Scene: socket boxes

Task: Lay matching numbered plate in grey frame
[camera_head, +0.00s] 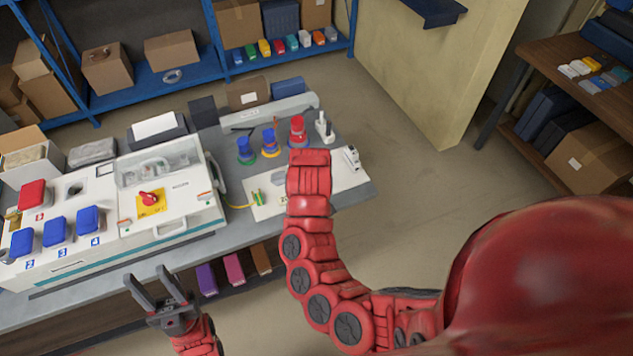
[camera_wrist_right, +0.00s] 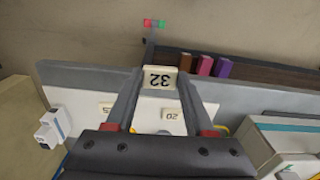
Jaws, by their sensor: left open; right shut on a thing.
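My right gripper (camera_wrist_right: 158,90) is shut on a white plate (camera_wrist_right: 160,78) marked 32, which reads upside down in the right wrist view. In the head view my red right arm reaches over the white board (camera_head: 348,181) and hides this gripper and plate. Beyond the fingers in the wrist view are a label reading 20 (camera_wrist_right: 172,115) and another, partly hidden label (camera_wrist_right: 106,108). My left gripper (camera_head: 147,277) is open and empty, near the table's front edge.
A white socket box with a red switch (camera_head: 149,198) and blue sockets (camera_head: 56,231) fill the table's left. Blue and red plugs (camera_head: 297,131) stand behind the board. Coloured blocks (camera_head: 234,269) sit on the shelf under the tabletop.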

